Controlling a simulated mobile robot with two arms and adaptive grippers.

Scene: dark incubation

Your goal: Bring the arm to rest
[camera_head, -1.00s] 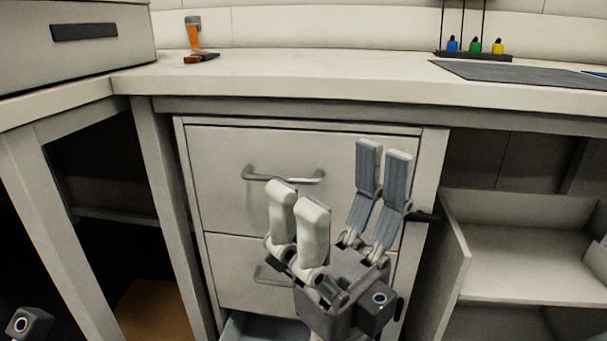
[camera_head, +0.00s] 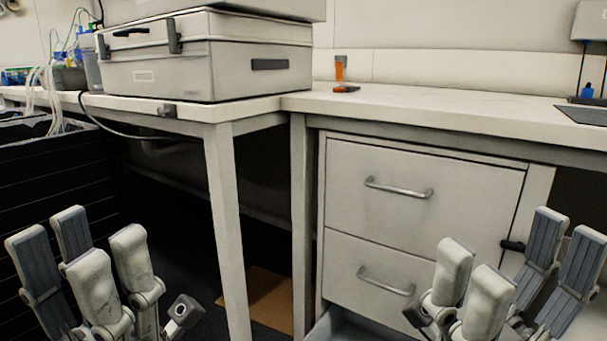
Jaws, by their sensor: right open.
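My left gripper (camera_head: 80,242) is at the lower left, with its fingers upright, spread apart and empty. My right gripper (camera_head: 522,246) is at the lower right, in front of the drawer cabinet (camera_head: 428,190). Its fingers are spread and nothing is between them. Both arms are mostly cut off by the bottom edge of the picture.
The bottom drawer (camera_head: 350,328) stands partly open near my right gripper. A bench leg (camera_head: 226,230) rises between the grippers. A large grey case (camera_head: 205,75) stands on the left bench. An orange item (camera_head: 340,68) is on the right bench. A brown panel (camera_head: 265,298) lies below.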

